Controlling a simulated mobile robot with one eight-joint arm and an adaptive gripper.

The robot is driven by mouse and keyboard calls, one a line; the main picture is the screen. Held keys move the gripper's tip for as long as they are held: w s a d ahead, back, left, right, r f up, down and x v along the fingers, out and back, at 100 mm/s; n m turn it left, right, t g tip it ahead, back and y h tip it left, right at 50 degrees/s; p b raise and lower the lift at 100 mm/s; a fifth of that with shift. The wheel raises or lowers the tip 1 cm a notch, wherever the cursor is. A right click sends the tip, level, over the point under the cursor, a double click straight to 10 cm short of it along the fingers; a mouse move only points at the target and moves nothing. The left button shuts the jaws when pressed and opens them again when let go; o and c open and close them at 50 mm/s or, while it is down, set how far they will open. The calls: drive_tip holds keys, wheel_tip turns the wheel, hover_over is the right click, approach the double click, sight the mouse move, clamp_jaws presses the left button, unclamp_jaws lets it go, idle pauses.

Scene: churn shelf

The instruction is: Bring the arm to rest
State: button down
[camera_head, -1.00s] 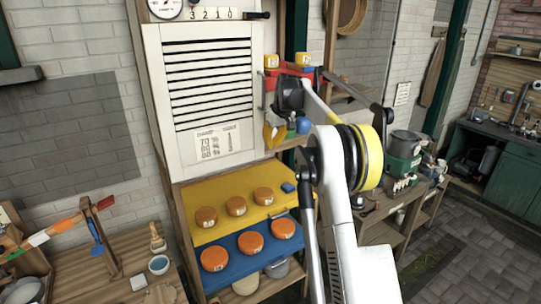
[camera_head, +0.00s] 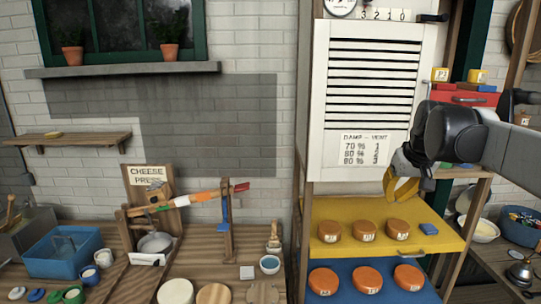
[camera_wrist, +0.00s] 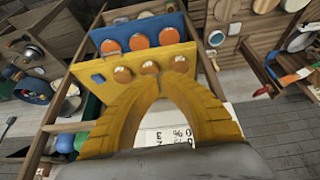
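My arm reaches in from the right edge of the head view.
Orange cheese wheels (camera_head: 364,231) stand on the yellow shelf, and more (camera_head: 367,280) on the blue shelf below. A small blue block (camera_head: 429,229) lies on the yellow shelf. A red box (camera_head: 462,97) with yellow cups is behind my arm. A cheese press (camera_head: 190,198) stands left.

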drive_tip(key=s+a+f+b, duration=0.4)
drive_tip(key=s+f+b, duration=0.1)
drive_tip(key=s+f, duration=0.4)
drive_tip(key=s+a+f+t+b, duration=0.1)
drive_tip(key=s+a+f+b, duration=0.3)
drive_tip(key=s+f, duration=0.5)
drive_tip(key=s+a+f+b, duration=0.5)
drive_tip(key=s+f, duration=0.4)
drive_tip(key=f, duration=0.3)
drive_tip(key=shift+t+b, duration=0.3)
drive_tip(key=shift+t, duration=0.1)
